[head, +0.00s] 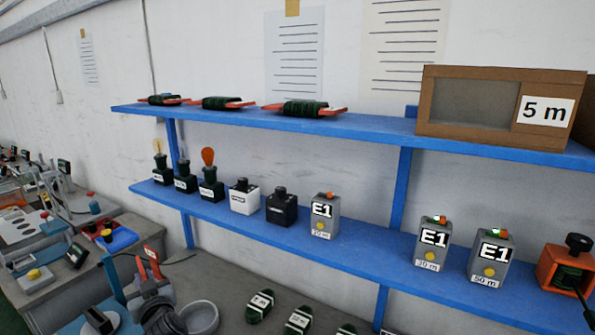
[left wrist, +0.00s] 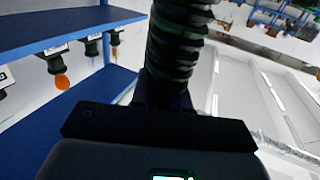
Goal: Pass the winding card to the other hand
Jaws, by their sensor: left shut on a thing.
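My left gripper (left wrist: 165,100) shows as a dark body in the lower middle of the left wrist view. It is shut on the winding card (left wrist: 178,45), whose dark green, ribbed cable turns rise from the jaws past the top edge of the picture. The card's ends are hidden or cut off there. The left wrist picture is upside down, with the shelf bulbs hanging downward. I cannot make out either gripper or the held card clearly in the head view. My right gripper is not in view.
Other wound cards (head: 305,109) lie on the upper blue shelf (head: 370,126). The lower shelf carries an orange bulb (head: 208,156), a white box (head: 244,195), grey E1 boxes (head: 433,245) and an orange housing (head: 560,273). Green cable bundles (head: 260,305) lie on the bench below.

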